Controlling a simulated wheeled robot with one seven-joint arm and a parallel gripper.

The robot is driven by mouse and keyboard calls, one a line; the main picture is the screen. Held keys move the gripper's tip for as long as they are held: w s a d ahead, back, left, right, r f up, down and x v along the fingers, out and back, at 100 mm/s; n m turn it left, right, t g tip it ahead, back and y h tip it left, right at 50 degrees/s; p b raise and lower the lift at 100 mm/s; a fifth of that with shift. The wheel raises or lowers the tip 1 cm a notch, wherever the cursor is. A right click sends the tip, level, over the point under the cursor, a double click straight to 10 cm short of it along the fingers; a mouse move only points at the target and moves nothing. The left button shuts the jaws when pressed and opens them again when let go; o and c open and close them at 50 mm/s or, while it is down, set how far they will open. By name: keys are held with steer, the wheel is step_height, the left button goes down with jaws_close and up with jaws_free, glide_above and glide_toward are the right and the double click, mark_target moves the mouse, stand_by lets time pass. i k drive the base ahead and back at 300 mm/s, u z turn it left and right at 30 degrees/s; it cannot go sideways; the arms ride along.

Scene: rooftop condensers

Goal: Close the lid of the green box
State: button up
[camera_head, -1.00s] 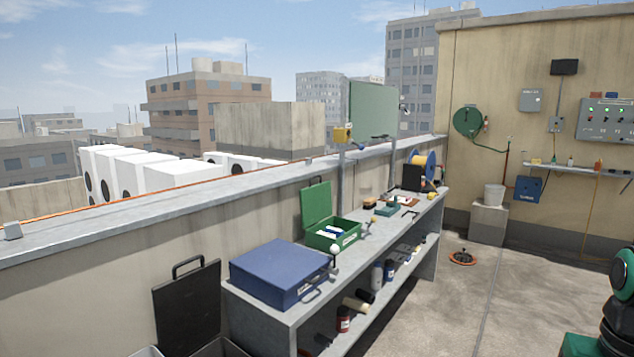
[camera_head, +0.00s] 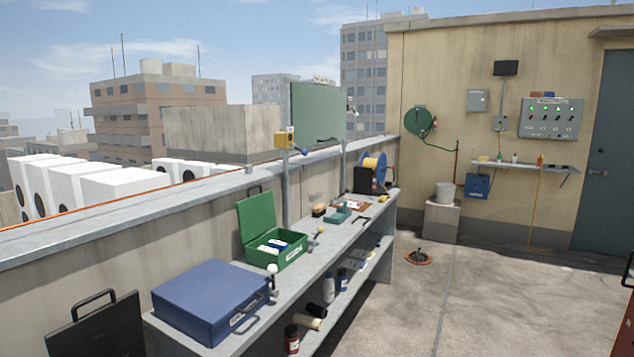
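The green box (camera_head: 291,257) stands on the grey workbench (camera_head: 325,247) along the parapet wall. Its lid (camera_head: 257,222) is open and stands up at the back, leaning toward the wall. White items (camera_head: 271,247) lie inside, and a pale label is on its front. A closed blue case (camera_head: 211,301) is on the bench just nearer to me, with a small white ball on a stand (camera_head: 272,269) between them at the front edge. My gripper is not in view.
A black case with its lid raised (camera_head: 97,328) is at the lower left. Bottles and rolls (camera_head: 310,318) lie on the lower shelf. Tools and a cable reel (camera_head: 374,172) are farther along the bench. Open concrete floor (camera_head: 480,300) lies to the right; a low floor fitting (camera_head: 418,257) sits beyond.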

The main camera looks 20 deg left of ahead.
mark_target(256, 214)
steer(key=z, duration=0.3)
steer(key=i, duration=2.6)
steer(key=u, duration=2.8)
steer(key=i, duration=0.95)
steer(key=u, duration=0.1)
